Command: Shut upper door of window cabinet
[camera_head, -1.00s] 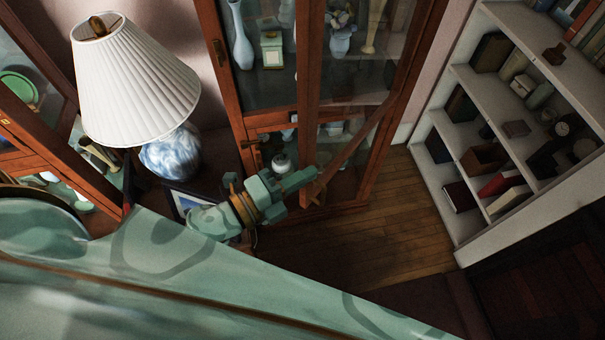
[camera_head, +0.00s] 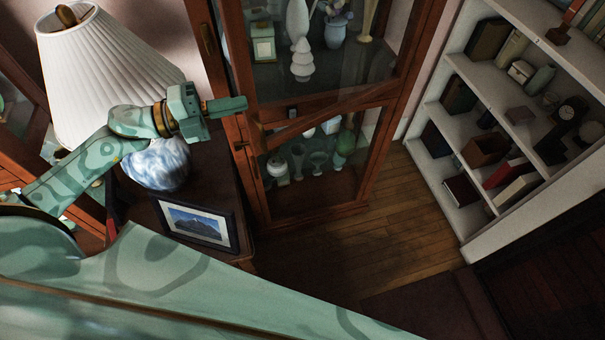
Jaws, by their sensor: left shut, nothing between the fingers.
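The window cabinet (camera_head: 394,130) is a tall reddish-brown wooden case with glass, at the centre. Its upper door (camera_head: 325,117) is a wood-framed glass panel hinged on the right. Its bottom rail slants out from the cabinet front, so the door stands ajar by a small angle. The lower glass front (camera_head: 315,170) shows vases and jars behind it. My left gripper (camera_head: 229,106) is shut and empty, with its fingertips at the free left edge of the upper door, near its lower corner. I cannot tell whether they touch it. My right gripper is not in view.
A white-shaded lamp (camera_head: 110,75) with a blue-white base stands left, behind my left arm. A framed mountain picture (camera_head: 200,222) stands on the dark side table (camera_head: 222,180). A white bookshelf (camera_head: 440,150) stands right. Wooden floor (camera_head: 390,205) between is clear.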

